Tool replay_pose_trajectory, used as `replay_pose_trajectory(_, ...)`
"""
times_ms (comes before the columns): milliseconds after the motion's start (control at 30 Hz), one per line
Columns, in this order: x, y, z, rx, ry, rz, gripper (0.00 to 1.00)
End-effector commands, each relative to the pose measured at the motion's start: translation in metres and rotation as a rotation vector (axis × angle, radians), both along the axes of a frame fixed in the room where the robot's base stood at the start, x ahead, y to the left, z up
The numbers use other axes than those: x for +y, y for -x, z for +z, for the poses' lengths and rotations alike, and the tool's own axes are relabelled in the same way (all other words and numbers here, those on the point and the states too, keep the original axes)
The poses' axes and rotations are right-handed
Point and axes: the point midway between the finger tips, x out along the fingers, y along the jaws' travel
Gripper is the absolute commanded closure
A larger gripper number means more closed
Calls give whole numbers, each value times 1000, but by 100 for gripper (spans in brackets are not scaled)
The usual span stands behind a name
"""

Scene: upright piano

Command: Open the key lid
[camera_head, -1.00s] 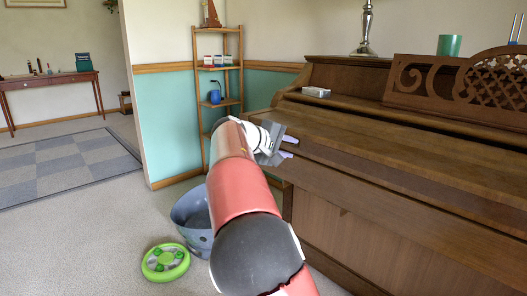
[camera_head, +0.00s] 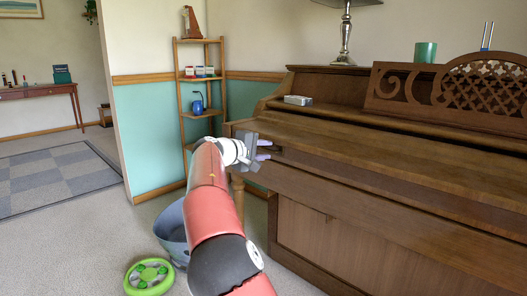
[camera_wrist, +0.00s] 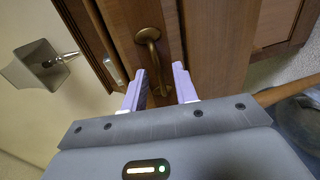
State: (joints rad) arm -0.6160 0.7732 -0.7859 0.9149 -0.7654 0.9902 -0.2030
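The key lid (camera_head: 390,157) is the long brown wooden front of the upright piano, and it looks shut. In the wrist view a curved brass handle (camera_wrist: 148,36) is fixed to the piano's wood (camera_wrist: 121,14). My gripper (camera_head: 264,150) is at the left end of the piano front in the head view. In the wrist view its two pale fingers (camera_wrist: 159,70) are apart, with part of the handle showing in the gap between them. I cannot tell whether either finger touches the handle. The handle is hidden in the head view.
A shelf (camera_head: 181,98) stands behind my gripper. A grey-blue bin (camera_head: 172,232) and a green round toy (camera_head: 149,276) are on the floor.

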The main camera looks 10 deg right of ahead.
Motion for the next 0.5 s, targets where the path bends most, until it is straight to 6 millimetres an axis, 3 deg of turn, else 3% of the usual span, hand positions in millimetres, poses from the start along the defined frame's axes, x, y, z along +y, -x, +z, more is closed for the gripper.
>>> replay_pose_trajectory(133,0,0,0,0,0,0,71)
replay_pose_trajectory(367,0,0,0,0,0,0,100)
replay_pose_trajectory(500,0,0,0,1,-1,0,100)
